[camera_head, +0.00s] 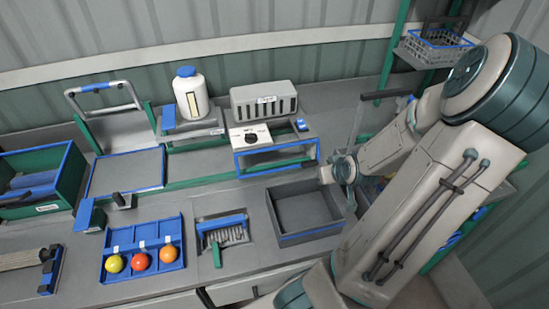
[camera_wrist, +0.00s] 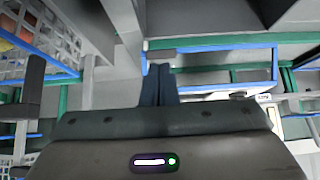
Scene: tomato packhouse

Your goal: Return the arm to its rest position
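My arm fills the right side of the head view, folded, with its thick links in front of the right end of the bench. Its slim far end shows above the grey open tray (camera_head: 308,232); I cannot make out the fingers there. In the wrist view my gripper (camera_wrist: 158,72) has its two dark fingers side by side, with no object seen between them. The fingers point toward a blue-edged shelf frame (camera_wrist: 215,42), and appear clear of it.
A blue tray (camera_head: 118,272) holds a yellow, a red and an orange ball. A white bottle (camera_head: 191,97), a grey slotted box (camera_head: 264,101) and a green crate (camera_head: 62,192) stand along the bench.

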